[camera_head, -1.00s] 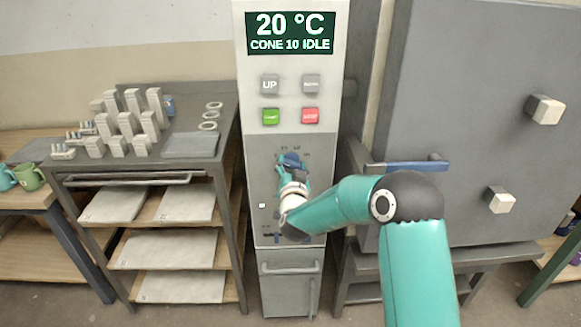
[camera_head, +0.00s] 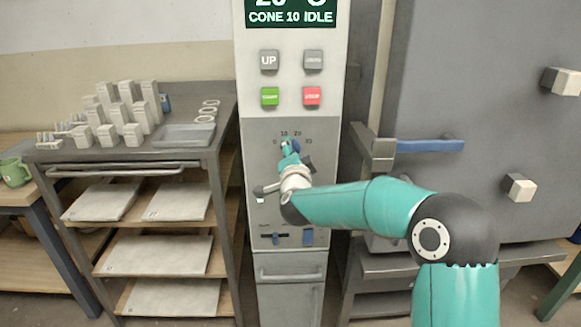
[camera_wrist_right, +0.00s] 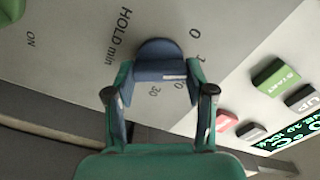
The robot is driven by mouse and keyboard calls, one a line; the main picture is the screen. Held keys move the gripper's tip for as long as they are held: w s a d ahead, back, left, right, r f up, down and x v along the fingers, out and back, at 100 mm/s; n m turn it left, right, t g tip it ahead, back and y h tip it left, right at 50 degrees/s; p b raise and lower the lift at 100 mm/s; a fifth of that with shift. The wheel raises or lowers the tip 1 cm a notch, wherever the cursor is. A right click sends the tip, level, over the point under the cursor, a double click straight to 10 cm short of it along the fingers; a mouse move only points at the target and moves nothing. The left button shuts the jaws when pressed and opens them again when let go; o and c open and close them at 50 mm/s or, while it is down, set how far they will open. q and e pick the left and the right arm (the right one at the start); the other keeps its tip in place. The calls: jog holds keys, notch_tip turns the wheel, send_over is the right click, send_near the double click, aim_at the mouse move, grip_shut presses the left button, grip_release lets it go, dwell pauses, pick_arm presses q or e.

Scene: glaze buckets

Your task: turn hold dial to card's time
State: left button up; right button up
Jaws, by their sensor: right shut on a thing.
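The hold dial is a blue knob (camera_wrist_right: 155,52) on the grey panel, beside the words HOLD min in the right wrist view. It also shows small in the head view (camera_head: 295,144). My right gripper (camera_wrist_right: 158,78) is shut on it, one finger on each side. The dial's white mark lies toward the numbers on its right side; 0 and 30 are readable, the ones between are partly hidden. I cannot tell the exact setting. In the head view my right gripper (camera_head: 289,150) covers part of the dial. I see no readable card. My left gripper is out of view.
Above the dial are the UP (camera_head: 269,60), green START (camera_head: 270,96) and red STOP (camera_head: 312,96) buttons.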

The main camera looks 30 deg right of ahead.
jog(key=shift+m+b, duration=0.75)
jog(key=shift+m, duration=0.05)
jog(key=o, duration=1.2)
jog(key=shift+c, duration=0.2)
jog(key=v, duration=1.2)
jog(key=shift+f, duration=0.15)
